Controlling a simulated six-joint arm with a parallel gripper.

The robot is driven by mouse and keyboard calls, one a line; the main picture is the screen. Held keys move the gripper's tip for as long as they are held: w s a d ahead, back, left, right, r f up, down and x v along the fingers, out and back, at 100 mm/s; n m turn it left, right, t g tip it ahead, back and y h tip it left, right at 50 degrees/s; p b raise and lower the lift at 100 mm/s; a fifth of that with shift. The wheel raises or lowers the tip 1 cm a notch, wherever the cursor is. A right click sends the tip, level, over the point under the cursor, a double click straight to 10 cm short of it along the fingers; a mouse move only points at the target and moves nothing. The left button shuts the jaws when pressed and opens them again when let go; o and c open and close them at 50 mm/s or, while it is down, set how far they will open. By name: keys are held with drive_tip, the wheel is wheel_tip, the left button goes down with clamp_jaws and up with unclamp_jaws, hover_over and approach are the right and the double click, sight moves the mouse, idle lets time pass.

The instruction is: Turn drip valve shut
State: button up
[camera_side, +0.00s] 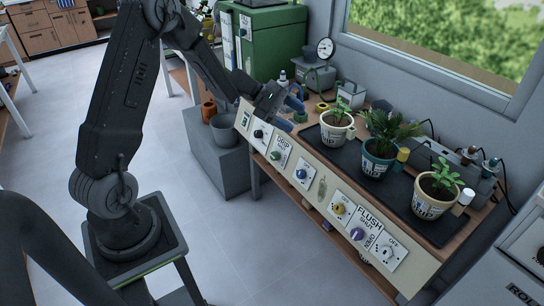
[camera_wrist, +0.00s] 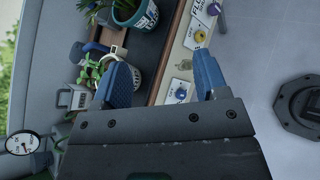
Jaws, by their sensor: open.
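The drip valve (camera_side: 276,155) is a green knob on a white plate lettered DRIP and SHUT, towards the left of the sloping front panel in the side view. My gripper (camera_side: 292,108) is above the panel's left part, apart from the knob, with its blue fingers spread and nothing seen between them. In the wrist view my gripper (camera_wrist: 162,68) shows two blue fingers wide apart. A blue knob (camera_wrist: 180,93) shows beyond them. I cannot see the green knob in the wrist view; my gripper body covers the lower part.
The panel also has a black knob (camera_side: 258,134), a blue knob (camera_side: 301,174), a yellow knob (camera_side: 340,209) and a purple FLUSH knob (camera_side: 357,234). A gauge (camera_side: 325,48) stands at the back.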

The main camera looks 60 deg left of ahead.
drive_tip(key=a+f+n+t+y, duration=0.35)
drive_tip(key=a+f+n, duration=0.55)
drive_tip(key=a+f, duration=0.4)
drive_tip(key=n+t+y, duration=0.2)
drive_tip(key=n+y, duration=0.3)
drive_tip(key=n, duration=0.3)
approach(272, 155)
drive_tip(key=x, duration=1)
drive_tip(key=shift+d, duration=0.1)
drive_tip(key=shift+c, duration=0.5)
drive_tip(key=c, duration=0.8)
